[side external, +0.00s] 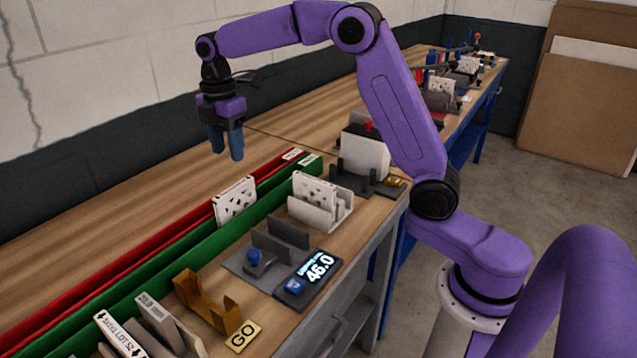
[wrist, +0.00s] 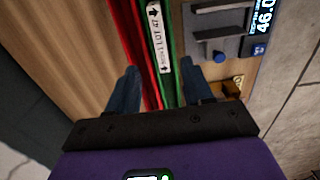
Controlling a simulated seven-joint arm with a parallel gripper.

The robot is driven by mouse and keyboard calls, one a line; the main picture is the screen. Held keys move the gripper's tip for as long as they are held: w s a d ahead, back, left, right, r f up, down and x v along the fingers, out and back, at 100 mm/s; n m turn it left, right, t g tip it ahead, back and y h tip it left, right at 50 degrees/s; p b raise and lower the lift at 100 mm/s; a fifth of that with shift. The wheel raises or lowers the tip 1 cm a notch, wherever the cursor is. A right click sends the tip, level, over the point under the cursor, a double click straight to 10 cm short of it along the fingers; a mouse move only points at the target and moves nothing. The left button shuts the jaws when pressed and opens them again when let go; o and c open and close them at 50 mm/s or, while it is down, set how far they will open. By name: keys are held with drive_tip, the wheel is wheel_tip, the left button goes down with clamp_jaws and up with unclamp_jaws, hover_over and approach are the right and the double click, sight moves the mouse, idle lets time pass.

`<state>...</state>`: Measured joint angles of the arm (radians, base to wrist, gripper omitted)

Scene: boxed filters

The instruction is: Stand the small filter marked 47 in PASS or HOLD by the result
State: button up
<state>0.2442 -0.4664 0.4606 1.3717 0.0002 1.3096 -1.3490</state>
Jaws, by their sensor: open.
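A white filter (side external: 234,201) with a perforated face stands upright in the green-walled lane (side external: 190,247), beside the red-walled lane (side external: 130,251). In the wrist view its narrow top edge (wrist: 158,38) carries arrows and a label that seems to read LOT 47. My gripper (side external: 226,155) is open and empty, raised above the lanes and clear of the filter. In the wrist view my gripper (wrist: 160,85) has its fingers spread either side of the lanes. The display (side external: 318,268) reads 46.0. The gauge's dark plates (side external: 280,235) hold nothing that I can see.
Another perforated white filter (side external: 315,190) stands in a pale holder right of the lanes. A brass bracket (side external: 205,300) with a GO plate (side external: 243,336) and several white boxes (side external: 120,334) stand at the front. Dark fixtures are farther back. The wood behind the lanes is clear.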

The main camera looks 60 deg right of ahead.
drive_tip(key=s+a+m, duration=0.1)
drive_tip(key=s+a, duration=0.3)
drive_tip(key=s, duration=0.5)
drive_tip(key=s+d+f+m, duration=0.1)
drive_tip(key=s+f, duration=0.1)
drive_tip(key=s, duration=0.7)
drive_tip(key=s+d+f+m, duration=0.1)
drive_tip(key=s+d+m, duration=0.1)
drive_tip(key=s, duration=0.8)
drive_tip(key=s+d+f+m, duration=0.1)
drive_tip(key=s+f, duration=0.1)
drive_tip(key=s, duration=0.7)
drive_tip(key=shift+s+d+f, duration=0.3)
drive_tip(key=shift+d, duration=0.05)
